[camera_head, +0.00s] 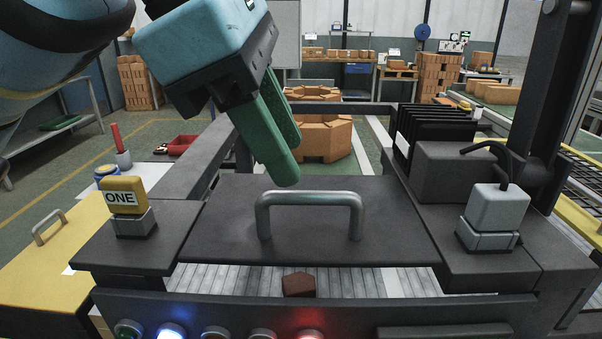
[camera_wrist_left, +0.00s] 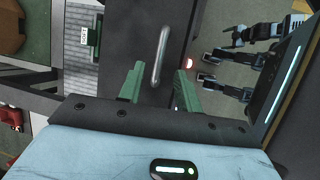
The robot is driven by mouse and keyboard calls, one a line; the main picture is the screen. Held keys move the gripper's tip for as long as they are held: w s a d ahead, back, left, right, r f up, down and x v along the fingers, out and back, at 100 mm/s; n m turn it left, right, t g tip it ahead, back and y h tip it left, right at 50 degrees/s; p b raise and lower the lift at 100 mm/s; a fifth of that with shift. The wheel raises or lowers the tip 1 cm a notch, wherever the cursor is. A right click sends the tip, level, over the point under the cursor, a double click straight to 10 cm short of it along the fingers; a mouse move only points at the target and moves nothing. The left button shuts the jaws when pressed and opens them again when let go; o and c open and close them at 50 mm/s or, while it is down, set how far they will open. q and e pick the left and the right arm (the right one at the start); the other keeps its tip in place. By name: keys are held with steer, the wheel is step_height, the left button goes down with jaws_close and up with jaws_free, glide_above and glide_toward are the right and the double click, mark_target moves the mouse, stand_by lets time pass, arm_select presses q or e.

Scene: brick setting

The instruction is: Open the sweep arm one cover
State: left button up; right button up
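The sweep arm one cover (camera_head: 400,222) is a dark flat panel lying level across the machine, beside the yellow block marked ONE (camera_head: 124,196). A grey metal bar handle (camera_head: 310,199) stands up from its middle. The handle also shows in the left wrist view (camera_wrist_left: 160,55), beyond and roughly between the fingertips. My left gripper (camera_head: 289,162) has green fingers pointing down just behind and above the handle. The fingers are apart and empty, as the left wrist view (camera_wrist_left: 158,80) shows. I cannot tell whether a finger touches the handle. My right gripper is in neither view.
A brown brick (camera_head: 298,285) sits on the slatted bed in front of the cover. A grey block (camera_head: 496,210) stands at right, with black upright plates (camera_head: 440,135) behind. A yellow panel with a handle (camera_head: 60,250) is at left. Lit buttons (camera_head: 172,331) line the front.

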mark_target(310, 193)
arm_select(q)
steer(key=shift+x, duration=2.35)
jaws_close()
